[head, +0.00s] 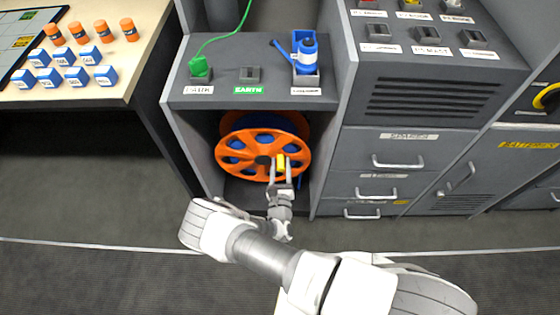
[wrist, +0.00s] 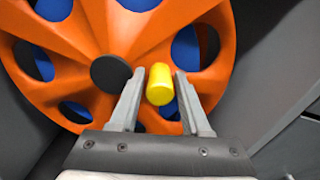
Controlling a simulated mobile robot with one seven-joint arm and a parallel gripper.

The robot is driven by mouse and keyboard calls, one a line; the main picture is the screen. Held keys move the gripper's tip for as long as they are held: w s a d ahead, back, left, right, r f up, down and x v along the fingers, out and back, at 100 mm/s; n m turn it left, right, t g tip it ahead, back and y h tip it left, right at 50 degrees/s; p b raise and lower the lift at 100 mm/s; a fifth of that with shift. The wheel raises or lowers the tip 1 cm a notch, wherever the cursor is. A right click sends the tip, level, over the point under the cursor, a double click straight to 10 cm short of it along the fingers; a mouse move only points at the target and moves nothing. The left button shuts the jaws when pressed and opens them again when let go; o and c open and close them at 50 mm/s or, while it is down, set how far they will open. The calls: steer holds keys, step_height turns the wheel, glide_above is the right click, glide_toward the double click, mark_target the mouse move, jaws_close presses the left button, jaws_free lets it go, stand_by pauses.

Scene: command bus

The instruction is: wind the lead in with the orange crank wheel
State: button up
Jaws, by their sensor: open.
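The orange crank wheel (head: 237,143) stands upright in an open bay of the grey cabinet, with a dark hub at its centre and blue showing through its holes. It fills most of the wrist view (wrist: 60,70). A yellow crank knob (wrist: 160,85) sticks out from the wheel, right of the hub. My gripper (head: 281,164) is at the wheel, and in the wrist view (wrist: 158,92) its two fingers are open on either side of the knob. Gaps show between knob and fingers. The green lead (head: 222,38) runs up from a green plug (head: 199,68) on the cabinet top.
Grey drawers (head: 380,162) stand right of the bay, and the bay walls are close around my gripper. A desk (head: 120,85) with blue blocks and orange cylinders is at left.

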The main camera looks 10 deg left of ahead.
jaws_close()
stand_by(0.3)
stand_by(1.2)
